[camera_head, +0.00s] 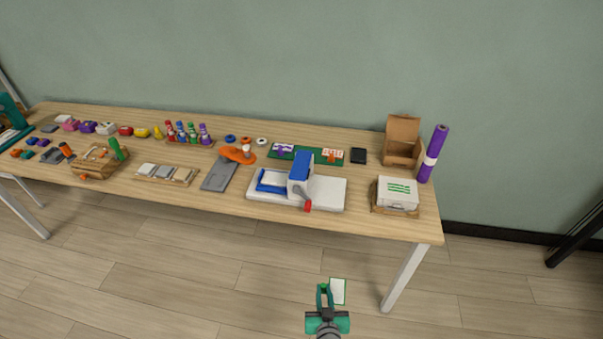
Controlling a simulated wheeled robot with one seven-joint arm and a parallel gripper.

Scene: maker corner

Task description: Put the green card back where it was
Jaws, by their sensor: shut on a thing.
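My gripper (328,292) is at the bottom of the view, low in front of the table's front edge and apart from it. It is shut on the green card (339,291), which looks pale with a thin green border and sticks up at the right of the fingers. On the table (225,131), a green board (305,150) lies toward the back, with a purple piece and a small card with orange marks on it. A white box (397,190) with green lines on its top sits in a brown tray at the right end.
A blue and white press (300,180) with a red-ended handle stands near the front edge. Several bottles, tape rolls and small trays fill the left. The floor before the table is clear.

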